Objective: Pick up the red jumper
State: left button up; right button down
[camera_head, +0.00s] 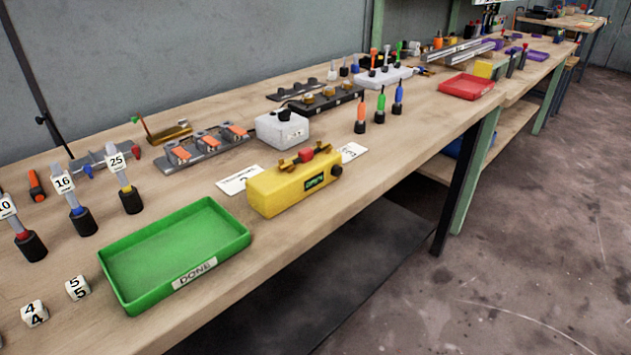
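A small red block (306,156), the only red piece I can match to the jumper, sits on top of a yellow box (270,196). It lies between two brass clips (289,164) on the box top; whether it touches both, I cannot tell. The box front has a small display reading "OPEN" and a black knob (337,171). Neither of my grippers shows in the head view.
An empty green tray (150,252) marked "DONE" is left of the yellow box. A white box (282,130) stands behind it, with white cards (239,180) alongside. Upright drivers (361,115) stand to the right, near a red tray (467,87). Numbered cubes (78,287) lie front left.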

aim_at(306, 155)
jog(key=l+u, duration=0.1)
jog(key=u, duration=0.5)
jog(key=l+u, duration=0.75)
jog(key=l, duration=0.65)
jog(key=k+l+u, duration=0.1)
jog(key=l, duration=0.3)
jog(key=k+l, duration=0.1)
jog(key=l, duration=0.25)
jog(key=u, duration=0.05)
